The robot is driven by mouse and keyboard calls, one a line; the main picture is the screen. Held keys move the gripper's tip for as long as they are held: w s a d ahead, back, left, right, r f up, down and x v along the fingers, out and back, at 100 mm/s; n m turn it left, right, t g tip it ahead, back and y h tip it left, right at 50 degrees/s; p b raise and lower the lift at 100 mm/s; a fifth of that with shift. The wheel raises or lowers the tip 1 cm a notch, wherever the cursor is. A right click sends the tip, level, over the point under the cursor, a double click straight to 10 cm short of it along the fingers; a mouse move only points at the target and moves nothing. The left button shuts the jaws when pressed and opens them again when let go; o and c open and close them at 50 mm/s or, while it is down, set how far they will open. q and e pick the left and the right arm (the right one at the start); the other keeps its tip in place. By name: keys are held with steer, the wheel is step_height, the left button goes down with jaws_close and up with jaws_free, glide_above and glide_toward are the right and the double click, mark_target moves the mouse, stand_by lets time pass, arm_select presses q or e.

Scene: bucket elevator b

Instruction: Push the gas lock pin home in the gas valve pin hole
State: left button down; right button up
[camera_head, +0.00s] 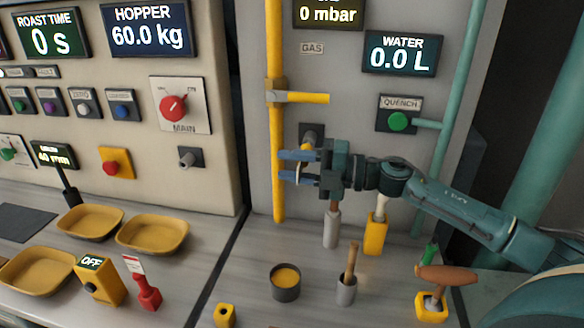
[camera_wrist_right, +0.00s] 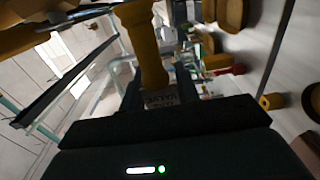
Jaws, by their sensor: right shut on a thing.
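The fingers hide the held part in the head view. I cannot make out the pin hole. My left gripper is not in view.
A dark fitting (camera_head: 311,133) stands out from the panel just above my right gripper. The green QUENCH button (camera_head: 398,121) is to the right. Below are a grey tool holder (camera_head: 331,230), a yellow one (camera_head: 375,235) and a dark cup (camera_head: 285,286). Yellow trays (camera_head: 152,232) lie left.

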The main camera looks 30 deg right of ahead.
steer(key=shift+w+d, duration=0.7)
steer(key=shift+w, duration=0.15)
steer(key=o, duration=1.1)
steer(key=shift+o, duration=0.2)
arm_select(q)
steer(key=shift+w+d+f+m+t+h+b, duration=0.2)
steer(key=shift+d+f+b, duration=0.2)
steer(key=shift+b, duration=0.85)
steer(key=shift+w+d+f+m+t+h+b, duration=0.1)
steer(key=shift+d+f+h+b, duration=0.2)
steer(key=shift+b, duration=0.95)
arm_select(e)
steer(key=v, duration=1.3)
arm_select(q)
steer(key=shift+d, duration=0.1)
